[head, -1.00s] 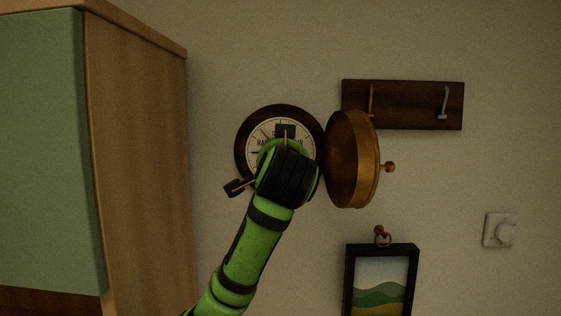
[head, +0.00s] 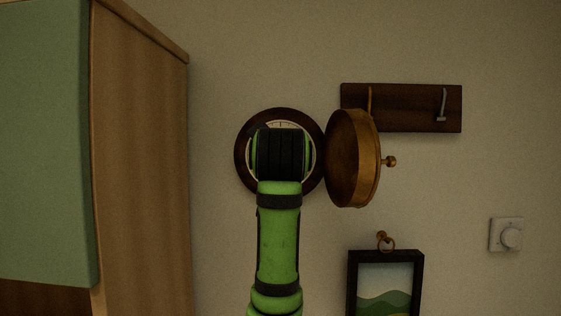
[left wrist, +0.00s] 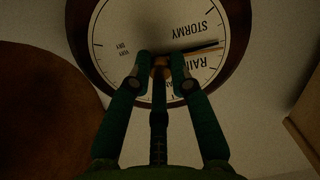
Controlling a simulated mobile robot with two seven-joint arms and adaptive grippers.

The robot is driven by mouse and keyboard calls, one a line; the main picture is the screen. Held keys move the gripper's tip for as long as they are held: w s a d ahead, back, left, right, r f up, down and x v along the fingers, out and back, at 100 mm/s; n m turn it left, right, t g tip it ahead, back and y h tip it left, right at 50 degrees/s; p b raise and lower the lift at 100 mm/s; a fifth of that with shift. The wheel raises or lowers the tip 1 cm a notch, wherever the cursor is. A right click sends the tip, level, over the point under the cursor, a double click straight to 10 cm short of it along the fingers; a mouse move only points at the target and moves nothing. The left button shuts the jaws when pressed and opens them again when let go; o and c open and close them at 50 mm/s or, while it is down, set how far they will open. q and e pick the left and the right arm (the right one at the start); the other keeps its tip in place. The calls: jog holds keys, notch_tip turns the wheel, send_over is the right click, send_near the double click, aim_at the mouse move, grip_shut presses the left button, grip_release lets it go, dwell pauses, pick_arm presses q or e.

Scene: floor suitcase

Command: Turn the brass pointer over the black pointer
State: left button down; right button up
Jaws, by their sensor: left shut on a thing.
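A round barometer (head: 242,163) with a dark wooden rim hangs on the wall, and my left wrist covers most of its face in the head view. In the left wrist view its white dial (left wrist: 112,30) reads STORMY and RAIN. The black pointer (left wrist: 203,47) points right between those words. A thin brass pointer (left wrist: 208,52) lies close beside it, nearly aligned; whether it covers any of it I cannot tell. My left gripper (left wrist: 160,72) is shut on the small brass knob (left wrist: 160,62) at the dial's centre. My right gripper is not in view.
The round brass cover (head: 352,160) stands swung open right of the dial. A hook rack (head: 410,118) is above right, a framed picture (head: 385,300) below, and a wall dial switch (head: 508,236) far right. A tall cabinet (head: 140,170) stands at left.

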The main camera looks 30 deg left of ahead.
pick_arm(q)
jog(key=shift+n, duration=0.4)
jog(key=c, duration=1.1)
grip_release()
jog(key=shift+c, duration=0.2)
jog(key=f+v, duration=0.1)
jog(key=v, duration=1.1)
jog(key=shift+r, duration=0.5)
